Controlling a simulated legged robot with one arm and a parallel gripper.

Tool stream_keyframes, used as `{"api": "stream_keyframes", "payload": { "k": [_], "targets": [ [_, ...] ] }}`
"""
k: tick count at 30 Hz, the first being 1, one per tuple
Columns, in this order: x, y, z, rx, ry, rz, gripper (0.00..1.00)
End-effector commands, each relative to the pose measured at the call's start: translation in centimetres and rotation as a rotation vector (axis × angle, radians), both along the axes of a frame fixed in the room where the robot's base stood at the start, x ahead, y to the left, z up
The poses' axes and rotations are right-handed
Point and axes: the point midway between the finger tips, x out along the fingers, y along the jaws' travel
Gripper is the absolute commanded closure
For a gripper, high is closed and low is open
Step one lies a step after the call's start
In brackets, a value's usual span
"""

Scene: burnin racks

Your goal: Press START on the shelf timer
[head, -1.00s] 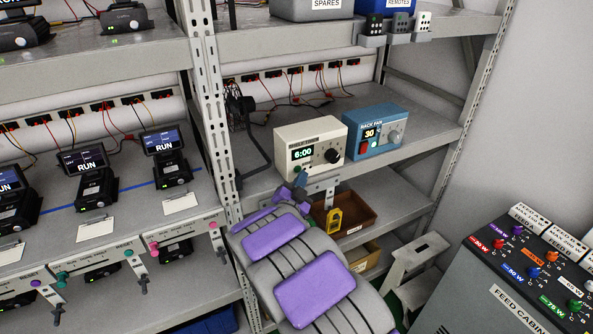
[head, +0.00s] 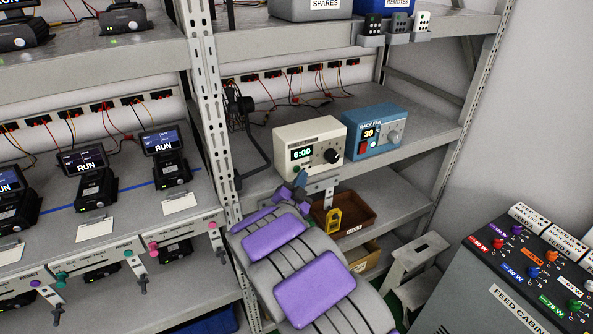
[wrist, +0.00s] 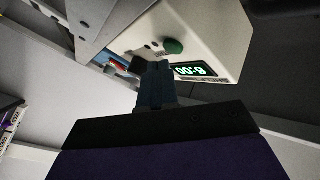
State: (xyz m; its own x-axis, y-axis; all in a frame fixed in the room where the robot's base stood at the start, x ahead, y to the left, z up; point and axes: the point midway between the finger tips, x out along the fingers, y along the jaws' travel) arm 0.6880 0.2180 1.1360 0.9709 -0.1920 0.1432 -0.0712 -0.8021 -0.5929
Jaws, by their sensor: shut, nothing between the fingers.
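The shelf timer (head: 311,138) is a cream box on the middle shelf, with a lit display reading 6:00 and a black knob. It also shows in the wrist view (wrist: 207,35), turned over, with a green button (wrist: 174,46) beside the display. My gripper (head: 300,178) is just in front of the timer's lower left front, near the green button (head: 297,169). In the wrist view my gripper's fingers (wrist: 155,70) are shut with nothing between them, close to the timer's face below the button. I cannot tell whether the fingertips touch it.
A blue rack fan box (head: 372,132) showing 30 stands right of the timer. A brown tray (head: 357,212) with a yellow item sits on the shelf below. A metal upright (head: 207,110) stands left. The feed cabinet (head: 490,290) is at lower right.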

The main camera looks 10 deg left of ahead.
Motion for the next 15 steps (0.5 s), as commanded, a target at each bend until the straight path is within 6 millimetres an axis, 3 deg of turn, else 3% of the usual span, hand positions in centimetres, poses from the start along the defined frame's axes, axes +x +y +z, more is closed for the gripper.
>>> {"api": "stream_keyframes", "payload": {
  "k": [15],
  "targets": [
    [0.61,0.31,0.18,0.001,0.000,-0.001,1.00]
  ]
}}
